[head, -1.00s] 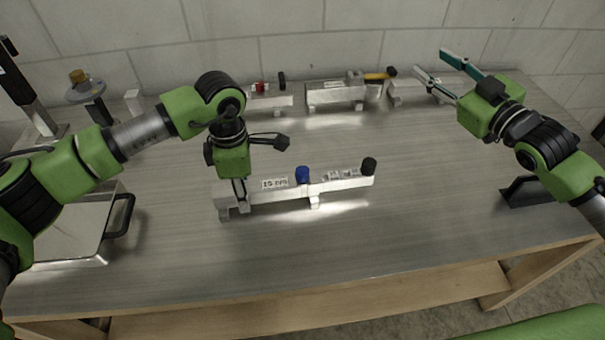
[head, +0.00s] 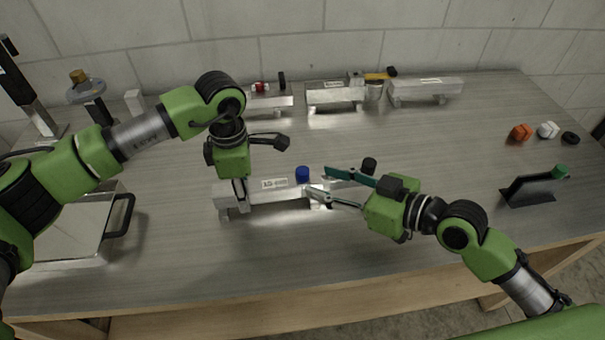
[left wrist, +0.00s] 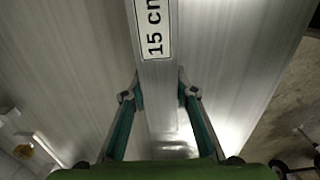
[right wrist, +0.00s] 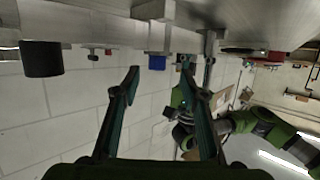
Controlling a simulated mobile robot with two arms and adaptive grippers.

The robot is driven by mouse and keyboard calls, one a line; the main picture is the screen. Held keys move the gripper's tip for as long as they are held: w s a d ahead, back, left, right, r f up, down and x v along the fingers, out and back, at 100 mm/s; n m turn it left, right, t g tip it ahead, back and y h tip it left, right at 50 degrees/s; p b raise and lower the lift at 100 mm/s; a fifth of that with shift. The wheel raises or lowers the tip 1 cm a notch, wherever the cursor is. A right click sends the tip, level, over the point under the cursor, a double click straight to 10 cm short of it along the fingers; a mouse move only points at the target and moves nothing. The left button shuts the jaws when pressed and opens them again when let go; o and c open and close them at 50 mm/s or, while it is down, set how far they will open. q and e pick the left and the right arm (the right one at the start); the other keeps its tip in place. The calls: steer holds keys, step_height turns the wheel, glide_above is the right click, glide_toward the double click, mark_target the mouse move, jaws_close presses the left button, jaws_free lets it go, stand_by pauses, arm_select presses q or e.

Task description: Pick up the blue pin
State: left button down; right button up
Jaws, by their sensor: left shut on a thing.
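The blue pin (head: 302,174) stands upright on a long aluminium trailer (head: 257,194) in mid-table. In the right wrist view the pin (right wrist: 157,62) shows upside down between the tips of my right gripper (right wrist: 160,72). My right gripper (head: 317,181) is open, with its fingers reaching in from the right close to the pin; I cannot tell whether they touch it. My left gripper (head: 240,196) is shut on the trailer's left end; in the left wrist view its fingers flank the trailer (left wrist: 155,100), beside the "15 cm" label.
A black pin (head: 369,165) stands at the trailer's right end, behind the right gripper. More trailers (head: 335,97) stand at the back wall. Orange (head: 521,132) and white (head: 548,130) parts and a black stand (head: 530,190) are on the right. A metal tray (head: 75,235) is at left.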

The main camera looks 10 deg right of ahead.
mark_target(306, 172)
steer(key=shift+x, duration=0.9)
steer(key=x, duration=0.4)
steer(key=shift+w+d+r, duration=0.1)
steer(key=shift+w+r, duration=0.2)
steer(key=shift+r, duration=0.05)
steer(key=shift+w+a+f, duration=0.2)
steer(key=shift+w+a, duration=0.1)
steer(key=shift+a, duration=0.05)
steer(key=c, duration=1.1)
